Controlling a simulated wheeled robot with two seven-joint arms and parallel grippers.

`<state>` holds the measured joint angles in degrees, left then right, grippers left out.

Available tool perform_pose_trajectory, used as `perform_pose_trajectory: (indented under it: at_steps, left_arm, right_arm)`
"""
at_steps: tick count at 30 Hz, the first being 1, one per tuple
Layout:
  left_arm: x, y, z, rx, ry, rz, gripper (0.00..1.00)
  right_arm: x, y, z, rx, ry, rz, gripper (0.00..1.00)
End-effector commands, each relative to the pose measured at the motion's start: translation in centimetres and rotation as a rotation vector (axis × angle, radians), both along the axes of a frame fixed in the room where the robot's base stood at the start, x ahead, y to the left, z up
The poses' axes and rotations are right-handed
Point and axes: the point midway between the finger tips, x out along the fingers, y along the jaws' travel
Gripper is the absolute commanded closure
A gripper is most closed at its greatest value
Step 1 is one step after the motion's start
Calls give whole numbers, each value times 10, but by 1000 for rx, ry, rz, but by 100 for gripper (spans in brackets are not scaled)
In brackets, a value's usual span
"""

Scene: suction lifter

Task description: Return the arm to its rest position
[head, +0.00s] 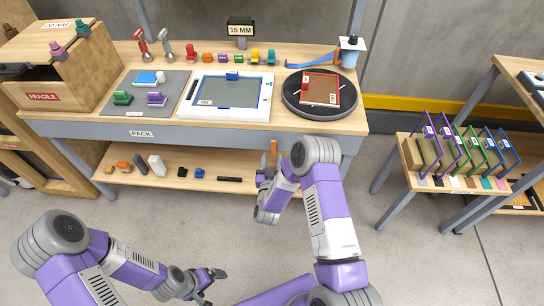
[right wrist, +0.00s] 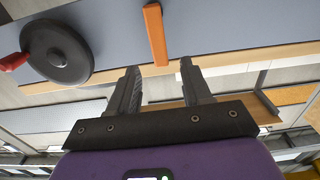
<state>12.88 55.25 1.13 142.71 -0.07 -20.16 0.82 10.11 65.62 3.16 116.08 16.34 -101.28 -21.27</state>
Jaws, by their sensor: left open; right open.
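My right arm rises from the lower right, and my right gripper (head: 264,180) hangs in front of the bench's lower shelf, below the front edge of the worktop. In the right wrist view its two fingers (right wrist: 160,84) are apart with nothing between them. An orange bar (right wrist: 155,35) lies beyond the fingertips there, apart from them. My left gripper (head: 213,284) is low over the grey floor at the bottom of the head view. Its fingers are apart and it holds nothing that I can see.
The bench (head: 315,131) carries a white-framed tray (head: 268,105), a black turntable (head: 290,98) with a red-framed panel (head: 321,88), and a grey mat (head: 137,108). An open box (head: 75,75) stands left. A rack of coloured frames (head: 470,145) stands right. The floor between is clear.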

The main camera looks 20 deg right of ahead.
Motion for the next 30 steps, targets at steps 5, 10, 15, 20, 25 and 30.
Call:
perform_pose_trajectory:
  at_steps: [5, 10, 15, 20, 25, 30]
  left_arm:
    - [0, 0, 0, 0, 0, 0, 4]
    - [0, 0, 0, 0, 0, 0, 4]
    - [0, 0, 0, 0, 0, 0, 4]
    - [0, 0, 1, 0, 0, 0, 4]
    - [0, 0, 1, 0, 0, 0, 4]
    - [0, 0, 2, 0, 0, 0, 4]
  right_arm:
    - [0, 0, 0, 0, 0, 0, 51]
    - [0, 0, 0, 0, 0, 0, 51]
    - [-2, 4, -10, 35, 48, 30, 51]
    - [-19, 28, -53, 196, 259, 154, 51]
    - [-78, 72, -108, 431, 604, 304, 51]
    - [-165, 111, -137, 641, 967, 401, 51]
